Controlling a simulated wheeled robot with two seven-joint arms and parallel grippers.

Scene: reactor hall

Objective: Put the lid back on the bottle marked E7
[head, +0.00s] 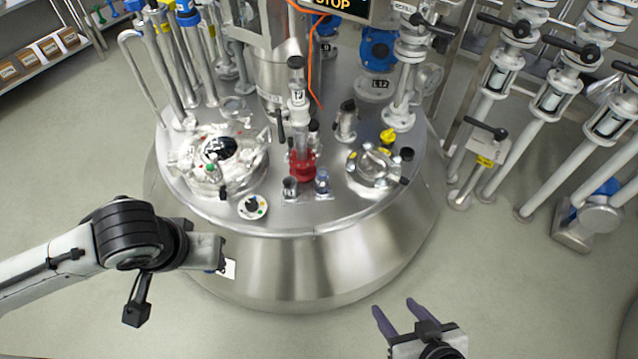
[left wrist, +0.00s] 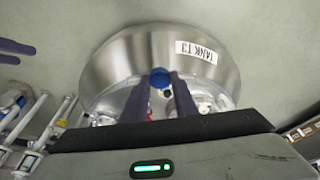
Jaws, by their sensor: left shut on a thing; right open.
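Two small clear bottles stand near the front of the steel tank top in the head view, a left one (head: 290,187) and a right one (head: 322,182) with blue in it. Their markings are too small to read, so I cannot tell which is E7. My left gripper (head: 222,267) is in front of the tank's left side, apart from the bottles. In the left wrist view its fingers (left wrist: 163,80) are shut on a round blue lid (left wrist: 160,76); the head view barely shows the lid. My right gripper (head: 396,307) is open and empty over the floor at the lower right.
The round tank top (head: 300,218) carries a round hatch (head: 205,170), a red fitting (head: 301,165), a clamped port (head: 374,168) and tall pipes behind. A small round dial-like thing (head: 252,207) sits at the front rim. The floor in front is clear.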

